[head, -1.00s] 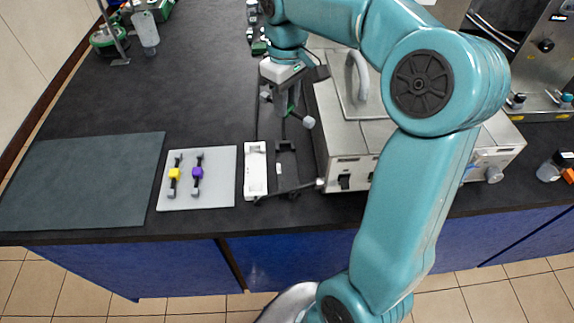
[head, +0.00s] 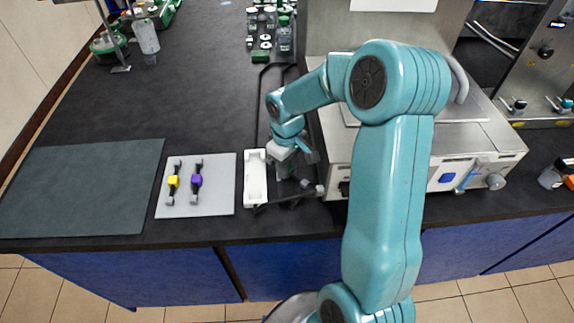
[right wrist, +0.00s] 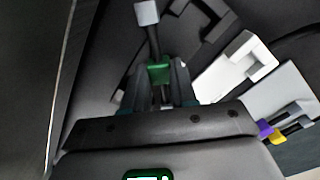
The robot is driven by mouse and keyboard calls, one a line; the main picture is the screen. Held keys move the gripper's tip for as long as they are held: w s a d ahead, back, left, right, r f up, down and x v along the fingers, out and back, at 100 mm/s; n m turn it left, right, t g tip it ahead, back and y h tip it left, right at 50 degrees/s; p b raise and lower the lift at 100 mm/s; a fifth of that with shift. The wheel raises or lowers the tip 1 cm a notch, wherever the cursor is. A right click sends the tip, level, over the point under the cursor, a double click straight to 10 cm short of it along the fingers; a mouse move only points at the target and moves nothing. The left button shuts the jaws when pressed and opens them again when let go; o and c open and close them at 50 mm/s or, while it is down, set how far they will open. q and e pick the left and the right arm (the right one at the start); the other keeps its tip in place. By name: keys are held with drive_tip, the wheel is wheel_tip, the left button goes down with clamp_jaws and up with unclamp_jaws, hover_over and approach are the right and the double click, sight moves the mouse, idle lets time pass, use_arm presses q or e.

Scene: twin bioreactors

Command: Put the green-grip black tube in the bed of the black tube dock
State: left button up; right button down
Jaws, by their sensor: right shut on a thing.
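My right gripper (head: 296,166) is shut on the green-grip black tube. In the right wrist view the green grip (right wrist: 160,73) sits between the fingertips (right wrist: 158,86), and a black shaft runs up to a grey end (right wrist: 147,13). The black tube dock (right wrist: 207,28) lies on the bench to the right of the tube in that view, apart from it in the picture. In the head view my gripper is low over or beside the dock (head: 291,188) and partly covers it. The height above the dock's bed is hard to tell. My left gripper is not in view.
A white dock (head: 255,178) stands just left of the black one. A grey mat (head: 218,203) holds a yellow-grip and a purple-grip tube. A metal machine (head: 337,150) stands close on the right.

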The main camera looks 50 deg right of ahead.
drive_tip(key=shift+f, duration=0.2)
drive_tip(key=shift+r, duration=0.1)
drive_tip(key=c, duration=0.9)
unclamp_jaws()
drive_tip(key=shift+f, duration=0.2)
drive_tip(key=shift+r, duration=0.1)
